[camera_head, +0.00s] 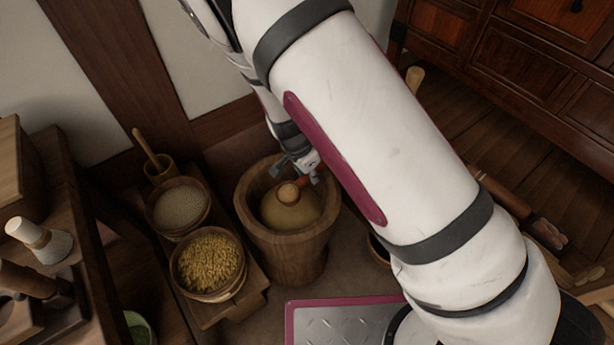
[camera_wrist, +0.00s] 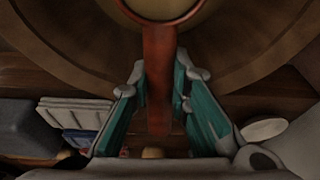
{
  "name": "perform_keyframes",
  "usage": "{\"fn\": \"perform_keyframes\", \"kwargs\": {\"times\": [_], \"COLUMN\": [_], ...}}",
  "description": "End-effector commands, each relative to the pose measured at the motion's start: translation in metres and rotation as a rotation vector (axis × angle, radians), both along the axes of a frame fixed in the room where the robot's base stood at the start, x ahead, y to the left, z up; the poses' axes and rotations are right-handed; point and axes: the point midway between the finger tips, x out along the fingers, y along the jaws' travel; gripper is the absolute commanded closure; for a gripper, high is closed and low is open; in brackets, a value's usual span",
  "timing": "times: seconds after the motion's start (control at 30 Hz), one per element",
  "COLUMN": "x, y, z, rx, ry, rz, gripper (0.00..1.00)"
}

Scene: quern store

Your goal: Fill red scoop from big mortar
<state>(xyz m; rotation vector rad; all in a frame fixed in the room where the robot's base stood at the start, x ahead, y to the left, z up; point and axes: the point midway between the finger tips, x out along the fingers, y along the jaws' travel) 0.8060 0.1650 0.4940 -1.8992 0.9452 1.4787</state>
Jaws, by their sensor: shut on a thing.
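The big wooden mortar (camera_head: 290,258) stands near the middle of the head view, with a tan mound of ground stuff (camera_head: 293,213) inside. My gripper (camera_head: 305,166) reaches over the mortar's far right rim, partly hidden by my arm. In the wrist view my gripper (camera_wrist: 160,78) is shut on the red handle of the scoop (camera_wrist: 158,62). The scoop's round bowl is at the top edge, partly cut off, with tan stuff showing in it. In the head view the bowl shows as a small pale round over the mound. I cannot tell whether it touches the mound.
Left of the mortar, a wooden stand (camera_head: 236,308) bears a bowl of golden grain (camera_head: 208,264) and a bowl of pale grain (camera_head: 181,207). A small pot with a stick (camera_head: 157,170) stands behind.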

Motion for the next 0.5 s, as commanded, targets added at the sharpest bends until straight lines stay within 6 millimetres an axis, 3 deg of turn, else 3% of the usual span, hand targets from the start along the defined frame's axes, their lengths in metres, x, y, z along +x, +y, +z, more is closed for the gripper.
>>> {"fn": "perform_keyframes", "kwargs": {"times": [0.27, 0.5], "x": [0.003, 0.002], "y": [-0.003, -0.002], "z": [0.001, 0.020], "rx": [0.120, 0.141], "ry": [0.086, 0.106], "rz": [-0.007, -0.001], "gripper": [1.00, 1.00]}}
